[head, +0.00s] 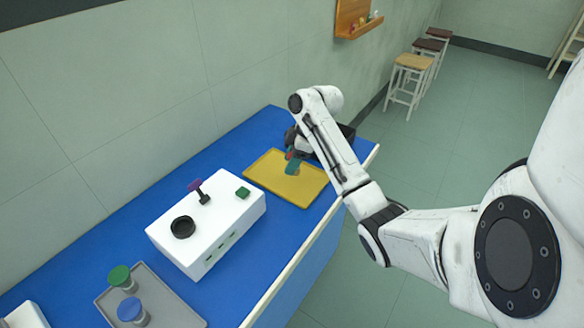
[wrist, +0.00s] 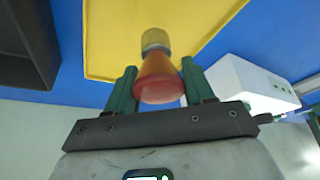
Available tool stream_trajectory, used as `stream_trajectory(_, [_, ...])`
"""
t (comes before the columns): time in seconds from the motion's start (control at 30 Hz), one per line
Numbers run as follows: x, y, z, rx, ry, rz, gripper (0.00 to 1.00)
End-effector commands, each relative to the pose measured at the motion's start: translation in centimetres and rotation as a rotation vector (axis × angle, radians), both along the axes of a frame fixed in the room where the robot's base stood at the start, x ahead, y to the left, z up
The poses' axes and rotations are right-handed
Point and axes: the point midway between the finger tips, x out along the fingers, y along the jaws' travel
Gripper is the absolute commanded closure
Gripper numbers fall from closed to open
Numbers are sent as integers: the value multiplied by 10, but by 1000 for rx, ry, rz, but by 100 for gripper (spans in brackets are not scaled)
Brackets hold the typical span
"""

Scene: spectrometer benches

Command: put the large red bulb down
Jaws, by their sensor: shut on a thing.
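The large red bulb (wrist: 158,85) is between the green fingers of my gripper (wrist: 160,82) in the wrist view. Its rounded red end is nearest the wrist, and its yellowish base points away over the yellow tray (wrist: 105,55). In the head view my gripper (head: 292,164) hangs over the yellow tray (head: 270,181), and only a little red shows beside the fingers. The gripper is shut on the bulb. I cannot tell whether the base touches the tray.
A white instrument box (head: 225,225) with a black ring and a purple-topped knob stands left of the tray. A grey tray (head: 175,305) holds green (head: 120,278) and blue (head: 131,310) capped pieces. A dark bin (head: 347,133) is behind the gripper. Blue bench (head: 265,255) is bare in front.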

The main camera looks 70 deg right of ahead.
Motion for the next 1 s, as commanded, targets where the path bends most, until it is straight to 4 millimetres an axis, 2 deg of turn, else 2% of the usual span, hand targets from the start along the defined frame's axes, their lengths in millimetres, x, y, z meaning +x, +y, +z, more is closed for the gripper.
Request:
stream_trajectory(0.1, [-2,1,-17,3,5,-1,83])
stream_trajectory(0.2, [-2,1,-25,2,3,-1,83])
stream_trajectory(0.57, [-1,1,-30,2,2,0,83])
stream_trajectory(0.6, [-1,1,-30,2,2,0,47])
stream_trajectory(0.87, [-2,1,-29,2,2,0,22])
stream_trajectory(1.0, [-2,1,-29,2,2,0,22])
